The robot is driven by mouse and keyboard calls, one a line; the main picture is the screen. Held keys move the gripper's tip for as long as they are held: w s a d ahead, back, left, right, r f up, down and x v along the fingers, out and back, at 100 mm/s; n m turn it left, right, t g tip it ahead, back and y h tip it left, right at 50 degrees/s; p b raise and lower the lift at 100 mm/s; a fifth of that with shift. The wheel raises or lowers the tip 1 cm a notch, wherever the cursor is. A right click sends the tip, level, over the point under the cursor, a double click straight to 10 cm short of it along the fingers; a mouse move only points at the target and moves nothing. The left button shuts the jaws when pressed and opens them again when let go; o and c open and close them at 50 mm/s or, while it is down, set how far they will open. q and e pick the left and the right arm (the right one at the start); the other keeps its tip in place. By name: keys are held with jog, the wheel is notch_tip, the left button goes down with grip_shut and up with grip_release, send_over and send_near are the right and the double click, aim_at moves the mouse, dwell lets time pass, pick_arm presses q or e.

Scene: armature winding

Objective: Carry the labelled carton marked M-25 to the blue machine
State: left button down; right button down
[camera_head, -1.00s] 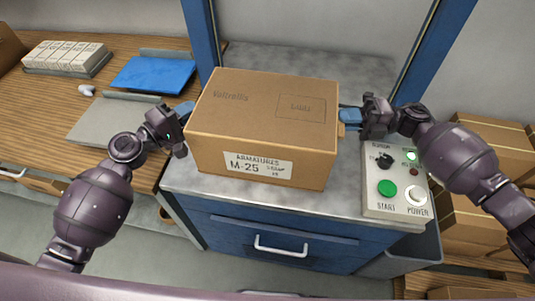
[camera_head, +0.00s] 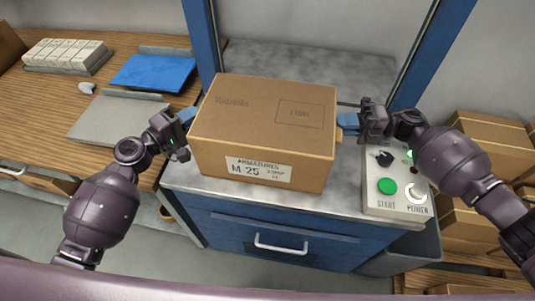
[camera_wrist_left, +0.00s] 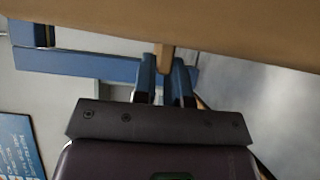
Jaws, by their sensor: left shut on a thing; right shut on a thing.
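The brown carton (camera_head: 265,120) with the white M-25 label (camera_head: 259,169) is over the grey top (camera_head: 345,190) of the blue machine (camera_head: 265,240). I cannot tell whether its bottom touches the top. My left gripper (camera_head: 190,116) is at the carton's left side, shut on a small tab of it. In the left wrist view the two blue fingers (camera_wrist_left: 165,75) close around that tab, below the carton's side (camera_wrist_left: 220,25). My right gripper (camera_head: 349,121) is shut at the carton's right side; its grip on the tab is mostly hidden.
A control panel (camera_head: 380,208) with a green button sits at the machine's right front. Blue posts (camera_head: 202,45) rise at the back. A wooden bench (camera_head: 35,110) on the left holds a blue sheet (camera_head: 153,73) and white boxes (camera_head: 65,54). Cartons (camera_head: 490,140) stand at right.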

pick_arm(q)
jog(key=shift+f, duration=0.7)
pick_arm(e)
jog(key=shift+f, duration=0.75)
pick_arm(q)
jog(key=c, duration=1.2)
grip_release()
jog(key=shift+f, duration=0.1)
pick_arm(e)
jog(key=c, duration=1.2)
grip_release()
pick_arm(q)
jog(key=shift+o, duration=0.2)
pick_arm(e)
jog(key=shift+o, duration=0.2)
jog(key=shift+f, duration=0.1)
pick_arm(q)
jog(key=v, duration=1.2)
pick_arm(e)
jog(key=d, duration=1.2)
jog(key=shift+w, duration=0.35)
pick_arm(q)
jog(key=o, duration=0.6)
jog(key=shift+o, duration=0.2)
pick_arm(e)
jog(key=o, duration=0.6)
